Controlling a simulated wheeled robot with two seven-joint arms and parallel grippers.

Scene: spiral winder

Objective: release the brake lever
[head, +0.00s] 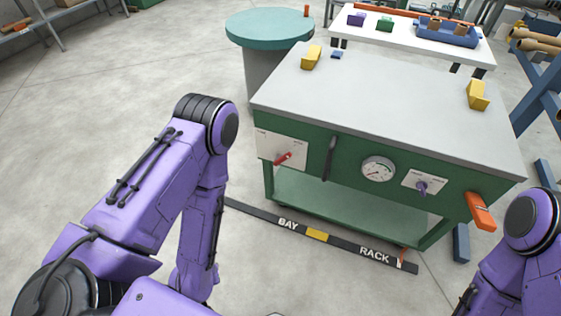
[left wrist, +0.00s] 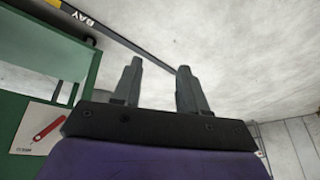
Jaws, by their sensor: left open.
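The green machine cabinet (head: 350,185) with a grey top stands ahead. On its front, a red lever (head: 283,158) sits on a white plate at the left, and a dark upright handle (head: 329,158) is beside it. An orange handle (head: 480,211) juts out at the right end. I cannot read which is the brake lever. The red lever also shows in the left wrist view (left wrist: 48,128), at the lower left. My left gripper (left wrist: 158,78) is open and empty, apart from the cabinet. In the head view, I cannot make out its fingers. My right gripper is out of view.
A dial gauge (head: 378,169) and a purple knob (head: 422,187) are on the cabinet front. Yellow blocks (head: 311,57) sit on its top. A dark floor strip (head: 262,215) runs before it. A round teal table (head: 270,25) stands behind. Open floor lies left.

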